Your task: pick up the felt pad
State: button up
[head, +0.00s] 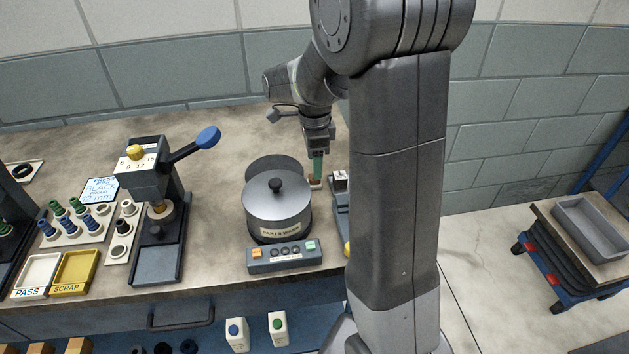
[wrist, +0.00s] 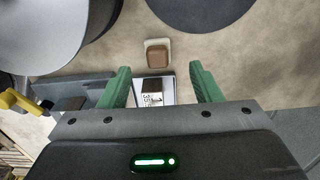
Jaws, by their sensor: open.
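The felt pad (wrist: 158,58) looks like a small brown block with rounded corners. It sits on a cream holder (wrist: 149,42) on the bench, just beyond my fingertips in the wrist view. In the head view the pad (head: 314,182) is partly hidden below my fingers. My gripper (wrist: 160,73) is open, its two green fingers apart with nothing held between them. The pad lies in line with the gap between the fingers. In the head view my gripper (head: 317,168) points down close above the pad, right of the parts wash pot.
The lidded parts wash pot (head: 277,213) stands left of the pad, with a dark round disc (head: 274,169) behind it. A grey device (wrist: 86,88) with a marked block lies close by. A lever press (head: 157,205) stands further left. The bench behind is clear.

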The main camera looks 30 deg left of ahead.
jog(key=shift+s+d+f, duration=0.1)
jog(key=shift+f, duration=2.65)
jog(key=c, duration=1.1)
jog(key=shift+o, duration=0.2)
jog(key=shift+r, duration=5.05)
jog(key=shift+o, duration=0.4)
jog(key=shift+p, duration=0.3)
